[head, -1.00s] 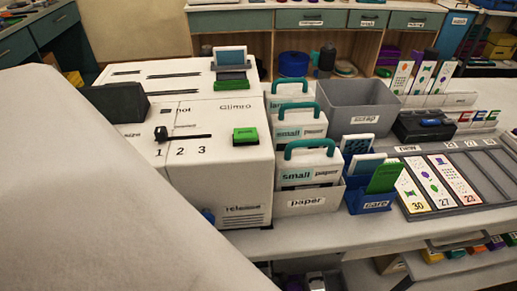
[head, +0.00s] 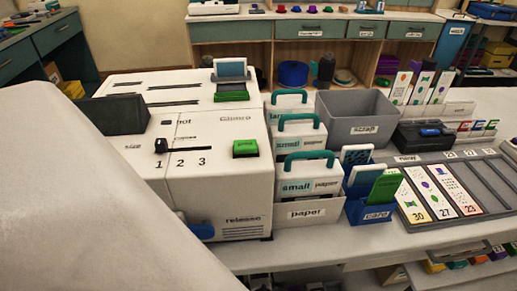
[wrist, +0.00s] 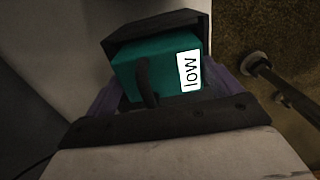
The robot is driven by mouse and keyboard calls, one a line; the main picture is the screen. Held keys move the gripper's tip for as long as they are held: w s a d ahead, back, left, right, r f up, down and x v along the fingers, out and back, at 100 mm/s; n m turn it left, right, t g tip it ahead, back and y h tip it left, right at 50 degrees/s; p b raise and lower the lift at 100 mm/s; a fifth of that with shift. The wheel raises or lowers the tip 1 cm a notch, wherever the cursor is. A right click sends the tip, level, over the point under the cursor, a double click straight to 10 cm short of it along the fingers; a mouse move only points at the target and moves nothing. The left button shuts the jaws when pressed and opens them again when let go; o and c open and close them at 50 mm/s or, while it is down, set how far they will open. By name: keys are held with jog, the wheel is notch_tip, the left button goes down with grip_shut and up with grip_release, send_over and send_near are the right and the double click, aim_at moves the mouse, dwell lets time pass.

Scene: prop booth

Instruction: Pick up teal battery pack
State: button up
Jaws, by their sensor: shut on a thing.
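The teal battery pack (wrist: 150,75) shows in the wrist view, with a white "low" label (wrist: 189,71) and a dark handle on its near face. My gripper (wrist: 160,85) is shut on it, with purplish fingers at its left and right sides. The far end of the pack sits at or inside a dark open housing (wrist: 158,28); how deep it goes cannot be told. The pack and the gripper fingers do not show in the head view.
A white machine (head: 215,178) with a green button (head: 246,148) stands on the counter. Beside it are a paper holder (head: 310,212), a grey scrap bin (head: 357,130), a blue card holder (head: 369,212) and a card tray (head: 480,205). A dark metal rod (wrist: 257,68) is right of my gripper.

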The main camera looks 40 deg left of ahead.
notch_tip(320, 180, up, 19)
jog(key=p, duration=0.2)
jog(key=shift+r, duration=0.15)
dwell(0.5)
jog(key=shift+d, duration=0.15)
